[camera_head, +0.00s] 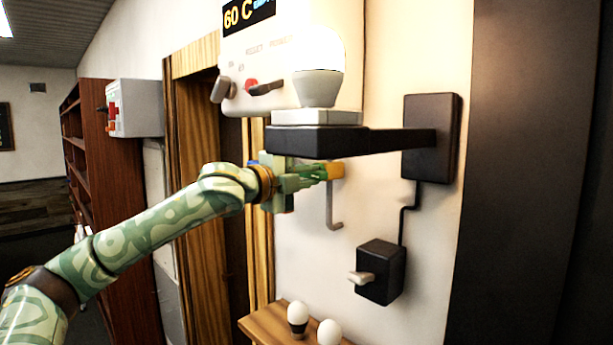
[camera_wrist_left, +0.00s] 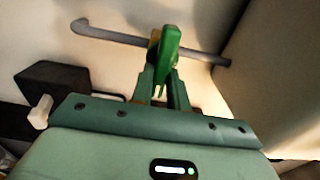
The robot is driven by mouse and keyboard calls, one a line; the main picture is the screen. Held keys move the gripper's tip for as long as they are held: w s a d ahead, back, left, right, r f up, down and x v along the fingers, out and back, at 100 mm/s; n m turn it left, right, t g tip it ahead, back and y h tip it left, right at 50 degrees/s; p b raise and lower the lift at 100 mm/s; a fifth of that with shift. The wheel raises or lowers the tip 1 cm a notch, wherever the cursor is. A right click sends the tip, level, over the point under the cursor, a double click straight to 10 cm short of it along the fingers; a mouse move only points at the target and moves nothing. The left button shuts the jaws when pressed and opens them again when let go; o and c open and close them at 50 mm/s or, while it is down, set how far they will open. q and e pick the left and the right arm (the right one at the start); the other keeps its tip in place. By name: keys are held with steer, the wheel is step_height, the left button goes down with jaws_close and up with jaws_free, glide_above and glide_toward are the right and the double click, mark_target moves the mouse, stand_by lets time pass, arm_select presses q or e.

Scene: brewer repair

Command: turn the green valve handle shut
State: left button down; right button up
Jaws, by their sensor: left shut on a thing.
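The green valve handle (camera_head: 316,173) is under the black shelf arm, beside its brass valve body (camera_head: 335,171) on a thin grey pipe (camera_head: 332,208). In the left wrist view the green handle (camera_wrist_left: 168,52) stands up between my fingers and appears to lie across the grey pipe (camera_wrist_left: 120,38). My left gripper (camera_head: 302,176) is shut on the handle; its fingers also show in the wrist view (camera_wrist_left: 164,88). The fingers partly hide the handle in the head view. My right gripper is in neither view.
A black shelf arm (camera_head: 385,141) with a white bulb-shaped thing (camera_head: 318,80) sits just above my gripper. A white boiler (camera_head: 285,75) with a display is behind. A black switch box (camera_head: 379,275) is below right. Bulbs stand on a wooden table (camera_head: 265,326).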

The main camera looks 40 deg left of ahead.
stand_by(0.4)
arm_select(q)
steer(key=c, duration=1.4)
jaws_free()
steer(key=shift+o, duration=0.2)
steer(key=s+a+b, duration=0.1)
steer(key=s+b, duration=0.4)
steer(key=s, duration=1.1)
steer(key=shift+a+b, duration=0.15)
steer(key=shift+b, duration=0.15)
steer(key=shift+s+f, duration=0.1)
